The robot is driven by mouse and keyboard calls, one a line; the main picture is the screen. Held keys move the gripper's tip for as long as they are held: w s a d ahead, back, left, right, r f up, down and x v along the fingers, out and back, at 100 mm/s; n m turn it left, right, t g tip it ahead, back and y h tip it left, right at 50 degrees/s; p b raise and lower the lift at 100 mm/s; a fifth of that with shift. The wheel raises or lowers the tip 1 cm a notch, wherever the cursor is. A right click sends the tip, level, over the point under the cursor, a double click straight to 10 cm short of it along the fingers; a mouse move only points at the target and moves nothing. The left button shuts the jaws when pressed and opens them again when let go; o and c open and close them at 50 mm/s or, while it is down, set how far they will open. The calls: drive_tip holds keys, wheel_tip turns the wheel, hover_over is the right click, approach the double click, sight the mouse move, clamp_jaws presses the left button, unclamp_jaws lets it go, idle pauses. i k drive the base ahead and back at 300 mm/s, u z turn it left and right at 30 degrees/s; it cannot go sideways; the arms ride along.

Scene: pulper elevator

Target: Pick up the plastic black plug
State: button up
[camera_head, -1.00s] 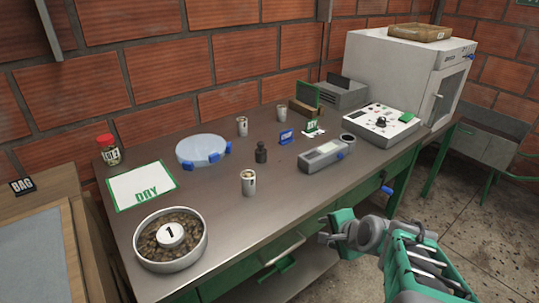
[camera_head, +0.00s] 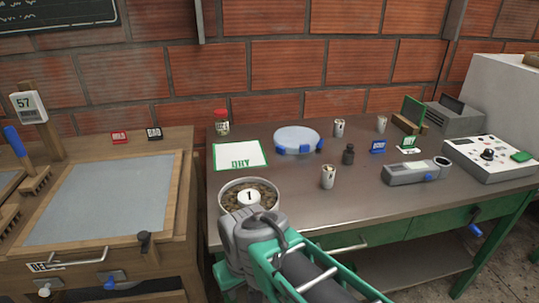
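A small dark knob-like piece (camera_head: 144,240), which may be the black plug, stands at the front right corner of the wooden table on the left. I cannot tell for sure which is the plug. My gripper (camera_head: 228,284) is low in front of the bench's left end, apart from both. My own arm hides most of it, and its fingers cannot be made out.
The metal bench (camera_head: 300,200) carries a bowl of beans (camera_head: 228,196), a DRY card (camera_head: 240,155), a round dish (camera_head: 298,138), small cups and a grey meter (camera_head: 415,173). The wooden table (camera_head: 182,190) holds a grey screen (camera_head: 100,200). A narrow gap separates the tables.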

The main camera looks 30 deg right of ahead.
sight(348, 155)
drive_tip(key=u, duration=2.8)
drive_tip(key=k, duration=2.2)
drive_tip(key=z, duration=0.05)
